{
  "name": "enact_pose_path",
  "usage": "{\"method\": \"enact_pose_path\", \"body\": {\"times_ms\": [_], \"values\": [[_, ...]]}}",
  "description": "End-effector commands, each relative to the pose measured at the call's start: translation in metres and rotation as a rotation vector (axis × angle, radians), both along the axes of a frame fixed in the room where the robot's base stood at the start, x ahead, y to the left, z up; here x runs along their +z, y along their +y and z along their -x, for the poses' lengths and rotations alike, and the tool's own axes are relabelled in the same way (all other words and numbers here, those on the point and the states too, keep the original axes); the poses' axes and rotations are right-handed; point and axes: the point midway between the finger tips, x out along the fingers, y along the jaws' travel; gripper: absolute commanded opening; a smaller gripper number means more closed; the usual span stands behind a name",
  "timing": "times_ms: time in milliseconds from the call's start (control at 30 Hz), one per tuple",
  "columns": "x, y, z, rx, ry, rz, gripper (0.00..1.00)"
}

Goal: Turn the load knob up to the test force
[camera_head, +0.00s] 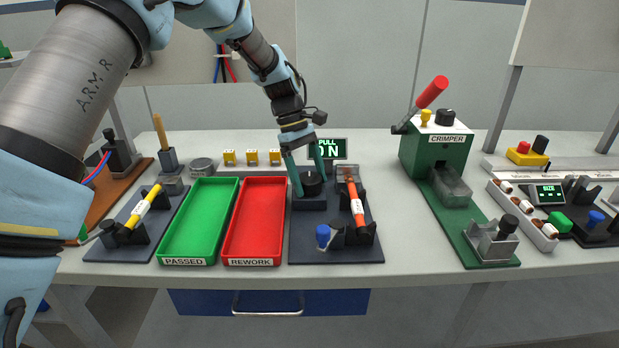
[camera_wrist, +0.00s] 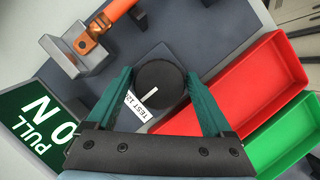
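The load knob (camera_wrist: 160,88) is a round black knob with a white pointer line, on a dark block in the pull test station (camera_head: 334,235). It also shows in the head view (camera_head: 311,184). A white label (camera_wrist: 137,105) beside it reads "TEST 12", partly hidden by a finger. My gripper (camera_wrist: 160,90) is over the knob, its two teal fingers spread on either side; I cannot tell whether they touch it. The PULL display (camera_head: 328,149) is partly hidden by my gripper and ends in "0 N"; it shows in the wrist view too (camera_wrist: 42,122). An orange cable (camera_head: 354,201) lies in the station's clamp.
The red REWORK tray (camera_head: 256,262) and green PASSED tray (camera_head: 186,262) lie just left of the station. A blue-handled clamp (camera_head: 323,236) is at its front. The green crimper (camera_head: 437,150) stands to the right, with clear table between.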

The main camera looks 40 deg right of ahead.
Motion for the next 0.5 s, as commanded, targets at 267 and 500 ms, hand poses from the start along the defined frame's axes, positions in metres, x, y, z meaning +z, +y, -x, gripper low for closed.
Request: {"method": "enact_pose_path", "body": {"times_ms": [267,500], "values": [[0.0003,0.0000,-0.0001,0.000,0.000,0.000,0.53],[0.0004,0.0001,-0.0003,0.000,0.000,0.000,0.26]]}}
